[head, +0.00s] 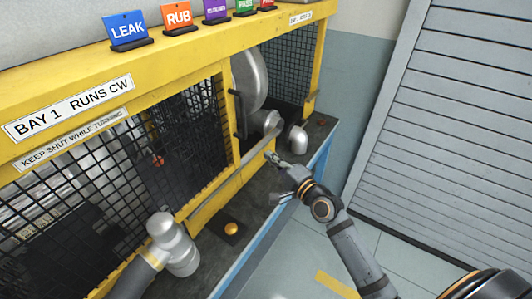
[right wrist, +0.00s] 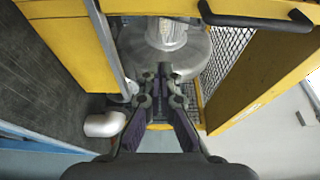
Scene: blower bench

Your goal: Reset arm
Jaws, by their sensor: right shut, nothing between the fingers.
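My right gripper (head: 272,157) is at the end of the dark grey arm from the lower right. It is in front of the yellow bench, by the opening where a silver blower housing (head: 248,80) shows. In the right wrist view, the right gripper's fingers (right wrist: 165,73) are together with nothing between them. The rounded grey housing (right wrist: 195,45) is behind the fingertips; I cannot tell whether they touch it. My left gripper is not in view.
Yellow-framed mesh guards (head: 195,135) face the bench. A silver pipe elbow (head: 172,243) and an amber button (head: 231,229) are at its front; another elbow (head: 298,139) is farther right. Signs, including LEAK (head: 127,28), stand on top. The floor (head: 300,255) shows free room beside the blue edge.

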